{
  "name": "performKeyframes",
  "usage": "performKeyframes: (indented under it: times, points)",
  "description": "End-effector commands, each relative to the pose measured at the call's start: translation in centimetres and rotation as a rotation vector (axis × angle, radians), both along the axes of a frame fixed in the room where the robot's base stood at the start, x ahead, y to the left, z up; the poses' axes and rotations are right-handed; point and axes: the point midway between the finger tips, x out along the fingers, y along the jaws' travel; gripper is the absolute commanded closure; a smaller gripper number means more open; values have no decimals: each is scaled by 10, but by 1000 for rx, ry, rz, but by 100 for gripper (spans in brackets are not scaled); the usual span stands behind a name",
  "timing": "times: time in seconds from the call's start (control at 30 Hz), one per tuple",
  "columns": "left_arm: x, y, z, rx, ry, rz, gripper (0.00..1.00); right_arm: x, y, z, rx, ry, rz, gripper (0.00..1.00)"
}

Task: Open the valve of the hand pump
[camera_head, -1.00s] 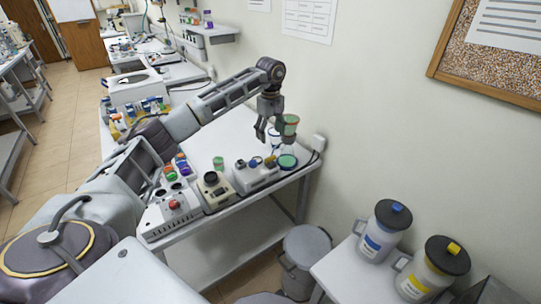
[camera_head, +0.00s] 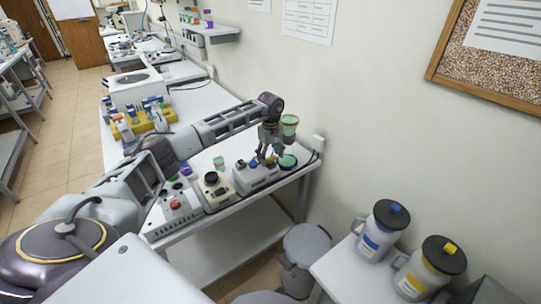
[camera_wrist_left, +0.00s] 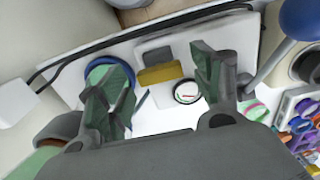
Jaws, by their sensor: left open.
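The hand pump (camera_head: 257,180) is a pale grey box on the white bench, toward its right end. In the left wrist view it shows a round white gauge (camera_wrist_left: 187,92), a yellow block (camera_wrist_left: 160,73) on a grey part, and a lever with a blue ball end (camera_wrist_left: 300,17). I cannot tell for sure which part is the valve. My left gripper (camera_head: 269,158) points down just above the pump. In the left wrist view the left gripper (camera_wrist_left: 160,88) has its fingers spread, with the yellow block and gauge between them in the picture. My right gripper is not in view.
A green dish with a blue rim (camera_wrist_left: 103,68) is close by one finger. A green-topped container (camera_head: 290,124) stands behind the gripper. A box with a red button (camera_head: 173,205) and a beige device (camera_head: 214,190) sit left of the pump. The wall bounds the bench behind.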

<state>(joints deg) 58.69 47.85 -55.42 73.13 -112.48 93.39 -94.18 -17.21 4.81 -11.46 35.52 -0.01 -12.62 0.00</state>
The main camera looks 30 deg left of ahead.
Motion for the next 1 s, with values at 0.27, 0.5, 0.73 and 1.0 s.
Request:
performKeyframes:
  times: [0.27,0.5,0.73,1.0]
  points:
    - [0,0,-2,0,0,0,34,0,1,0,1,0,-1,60]
    - [0,0,-1,0,0,0,60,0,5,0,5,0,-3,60]
    - [0,0,-1,1,1,1,79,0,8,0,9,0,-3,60]
    - [0,0,-1,1,1,29,79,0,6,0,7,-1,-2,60]
